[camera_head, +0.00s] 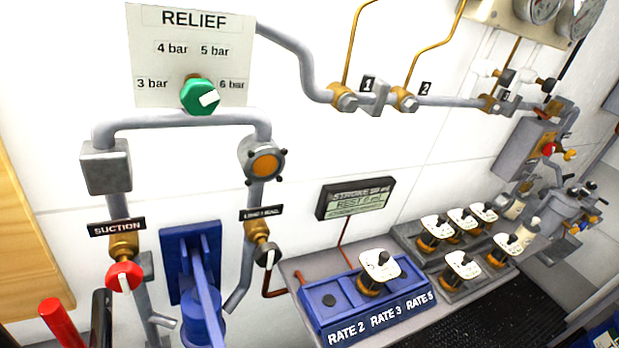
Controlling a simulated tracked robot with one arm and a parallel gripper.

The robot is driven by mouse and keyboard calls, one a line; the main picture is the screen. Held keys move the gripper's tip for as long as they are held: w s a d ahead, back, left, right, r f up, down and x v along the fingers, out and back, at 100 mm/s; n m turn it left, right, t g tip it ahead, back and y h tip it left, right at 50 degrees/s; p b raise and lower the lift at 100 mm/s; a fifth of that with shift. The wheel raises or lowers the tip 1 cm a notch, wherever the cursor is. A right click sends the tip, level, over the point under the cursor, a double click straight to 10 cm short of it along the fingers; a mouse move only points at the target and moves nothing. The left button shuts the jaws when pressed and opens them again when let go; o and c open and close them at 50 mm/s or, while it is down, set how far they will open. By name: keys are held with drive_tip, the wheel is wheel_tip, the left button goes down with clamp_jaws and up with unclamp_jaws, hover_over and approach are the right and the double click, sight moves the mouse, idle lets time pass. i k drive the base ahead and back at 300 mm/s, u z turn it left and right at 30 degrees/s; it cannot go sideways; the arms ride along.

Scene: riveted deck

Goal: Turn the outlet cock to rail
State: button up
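No readable plate says "outlet" or "rail", so I cannot tell for certain which cock is the outlet cock. A brass cock with a black-and-white knob (267,255) sits low on the right leg of the grey pipe loop, under a small dark plate (262,213) whose lettering is hard to read. The knob's white mark stands roughly upright. On the left leg is a red-knobbed cock (124,277) under a SUCTION plate (116,228). The green RELIEF knob (200,97) has its white pointer towards the right, near 6 bar. My gripper is not in view.
A blue lever or pump (199,275) stands between the pipe legs. A blue block (370,300) marked RATE 2, RATE 3, RATE 5 and several white-topped units (462,265) are to the right. Red (62,324) and dark upright bars rise at lower left. More valves (530,150) crowd the far right.

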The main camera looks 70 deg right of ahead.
sight(266, 254)
drive_tip(key=z, duration=2.35)
drive_tip(key=k, duration=0.3)
drive_tip(key=u, duration=0.6)
drive_tip(key=i, duration=0.5)
drive_tip(key=u, duration=0.1)
